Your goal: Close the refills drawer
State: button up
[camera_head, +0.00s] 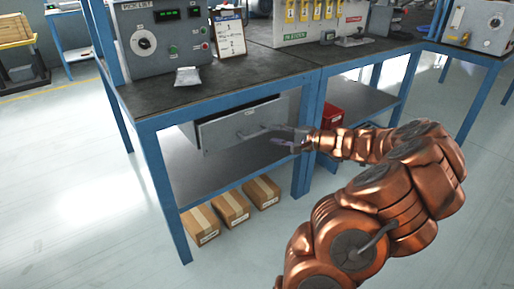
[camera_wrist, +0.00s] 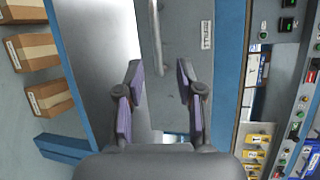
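The grey drawer (camera_head: 225,128) hangs under the black bench top, with a bar handle (camera_head: 252,133) across its front. A strip of its side shows at the left; I cannot tell exactly how far out it stands. In the wrist view the drawer front (camera_wrist: 190,30) bears a white label (camera_wrist: 207,27), too small to read surely. My gripper (camera_head: 296,138) is at the right end of the drawer front. In the wrist view its fingers (camera_wrist: 160,80) are apart and empty, with the handle (camera_wrist: 155,35) ahead between their lines. Contact with the handle is not clear.
A blue bench leg (camera_head: 302,160) stands close by my gripper. Several cardboard boxes (camera_head: 231,207) lie on the floor below the lower shelf (camera_head: 215,172). A red bin (camera_head: 331,117) sits right of the leg. A control box (camera_head: 160,38) stands on the bench top.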

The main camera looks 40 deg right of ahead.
aim_at(258, 134)
jog(key=shift+n, duration=0.5)
jog(key=b+x, duration=0.1)
jog(key=x, duration=0.3)
jog(key=b+x, duration=0.2)
jog(key=x, duration=0.2)
jog(key=shift+s+a+f, duration=0.15)
jog(key=shift+a+f, duration=0.05)
grip_shut()
